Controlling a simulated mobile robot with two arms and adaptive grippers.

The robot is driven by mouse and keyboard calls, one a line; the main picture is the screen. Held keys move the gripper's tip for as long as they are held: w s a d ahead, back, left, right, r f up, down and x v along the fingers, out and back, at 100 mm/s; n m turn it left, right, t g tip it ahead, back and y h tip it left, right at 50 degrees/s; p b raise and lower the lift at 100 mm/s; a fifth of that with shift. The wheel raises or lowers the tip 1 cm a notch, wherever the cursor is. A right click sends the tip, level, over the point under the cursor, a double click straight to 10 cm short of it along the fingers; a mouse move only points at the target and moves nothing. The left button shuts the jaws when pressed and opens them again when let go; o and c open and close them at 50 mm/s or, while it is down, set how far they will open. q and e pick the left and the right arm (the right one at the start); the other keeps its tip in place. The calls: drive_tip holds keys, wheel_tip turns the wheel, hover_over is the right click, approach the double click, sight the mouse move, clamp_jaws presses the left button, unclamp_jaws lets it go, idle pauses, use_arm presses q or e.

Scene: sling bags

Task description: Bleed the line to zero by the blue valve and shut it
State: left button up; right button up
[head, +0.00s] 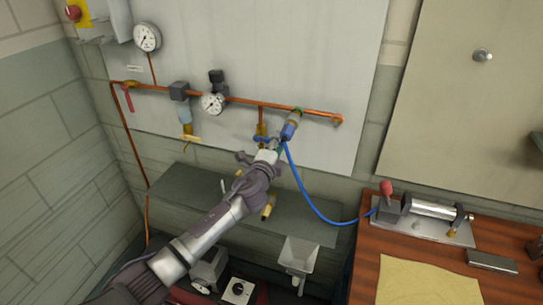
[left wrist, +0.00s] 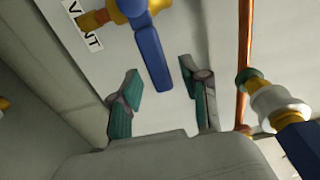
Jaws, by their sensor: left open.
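The blue valve is a brass body with a blue lever (left wrist: 152,58), seen at the top of the left wrist view beside a label reading "VENT" (left wrist: 82,22). Its lever points down the picture. My left gripper (left wrist: 160,82) is open, with one green-padded finger on each side of the lever's lower end. I see no clear contact.
A regulator with a gauge (head: 213,103) and a filter (head: 183,112) sit on the pipe. Right of my gripper, a blue coupling (head: 289,130) carries a blue hose (head: 307,197) to a cylinder (head: 432,210) on the wooden bench (head: 363,270). A grey ledge (head: 180,190) lies below.

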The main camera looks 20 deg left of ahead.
use_arm(q)
drive_tip(key=s, duration=1.1)
drive_tip(key=shift+a, duration=0.2)
drive_tip(key=s+a+f+n+g+y, duration=0.1)
drive_tip(key=s+a+f+n+g, duration=0.15)
drive_tip(key=f, duration=0.95)
drive_tip(key=s+a+f+n+g, duration=0.1)
drive_tip(key=s+f+n+g, duration=0.15)
drive_tip(key=f, duration=0.95)
drive_tip(key=s+a+f+n+g, duration=0.1)
drive_tip(key=s+f+n+g, duration=0.1)
drive_tip(key=s+f, duration=0.45)
drive_tip(key=s+a+f+n+g, duration=0.15)
drive_tip(key=s+f, duration=0.25)
drive_tip(key=f, duration=0.5)
drive_tip(key=s+d+f+n+g, duration=0.1)
drive_tip(key=s+f, duration=0.5)
drive_tip(key=s, duration=0.7)
drive_tip(key=s+d+f+n+g, duration=0.1)
drive_tip(key=s+f+n+g, duration=0.3)
drive_tip(key=s, duration=0.9)
drive_tip(key=s+f+n+g, duration=0.2)
drive_tip(key=s+f+g, duration=0.1)
drive_tip(key=s+f, duration=0.6)
drive_tip(key=s, duration=0.4)
drive_tip(key=shift+s+d+f+n, duration=0.35)
drive_tip(key=shift+d, duration=0.05)
